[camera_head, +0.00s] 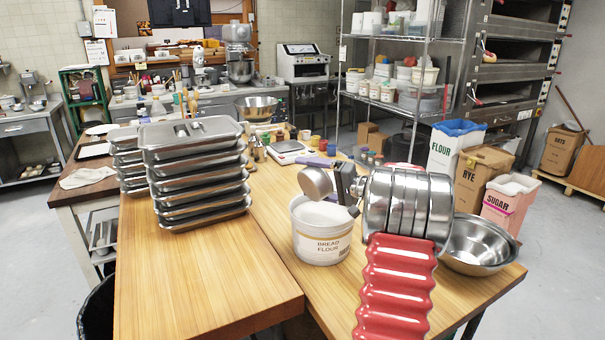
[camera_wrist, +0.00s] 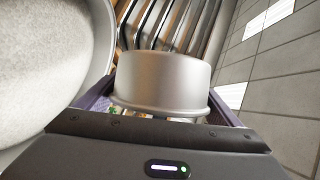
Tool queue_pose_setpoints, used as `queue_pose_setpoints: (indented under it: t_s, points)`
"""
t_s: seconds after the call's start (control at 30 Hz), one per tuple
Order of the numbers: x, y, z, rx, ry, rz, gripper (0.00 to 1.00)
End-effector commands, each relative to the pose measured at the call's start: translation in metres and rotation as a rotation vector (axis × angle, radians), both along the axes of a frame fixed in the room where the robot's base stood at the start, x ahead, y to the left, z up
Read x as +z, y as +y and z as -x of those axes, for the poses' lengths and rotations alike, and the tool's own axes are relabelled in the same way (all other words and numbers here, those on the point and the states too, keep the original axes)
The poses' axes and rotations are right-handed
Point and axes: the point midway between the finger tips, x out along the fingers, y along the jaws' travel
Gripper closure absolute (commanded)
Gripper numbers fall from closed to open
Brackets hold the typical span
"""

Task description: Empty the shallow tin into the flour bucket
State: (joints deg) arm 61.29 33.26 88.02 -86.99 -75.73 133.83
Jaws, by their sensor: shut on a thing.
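A small round metal tin (camera_head: 316,182) is held on its side in the head view, just above the flour bucket. The white flour bucket (camera_head: 322,246), labelled BREAD FLOUR, stands on the wooden table with pale white contents showing. My gripper (camera_head: 322,178) is shut on the tin. In the wrist view, the tin (camera_wrist: 162,78) sits between the purple fingers of my gripper (camera_wrist: 160,102). Its lip is on the side nearest the gripper. The inside of the tin is hidden, so I cannot tell whether it holds anything. A pale rounded surface fills the wrist view's left side.
Stacked lidded steel trays (camera_head: 195,170) stand left of the bucket. A steel bowl (camera_head: 478,243) sits at the table's right, partly behind my arm. A scale (camera_head: 288,148) and small jars (camera_head: 331,150) stand behind the bucket. The table's front left (camera_head: 190,280) is clear.

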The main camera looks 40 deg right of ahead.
Motion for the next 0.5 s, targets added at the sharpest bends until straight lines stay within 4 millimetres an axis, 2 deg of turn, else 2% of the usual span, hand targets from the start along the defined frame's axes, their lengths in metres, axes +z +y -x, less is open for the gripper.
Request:
queue_pose_setpoints:
  t_s: [0.5]
  points:
    - [0.0002,-0.0088,0.0095,-0.020,0.001,0.008,0.39]
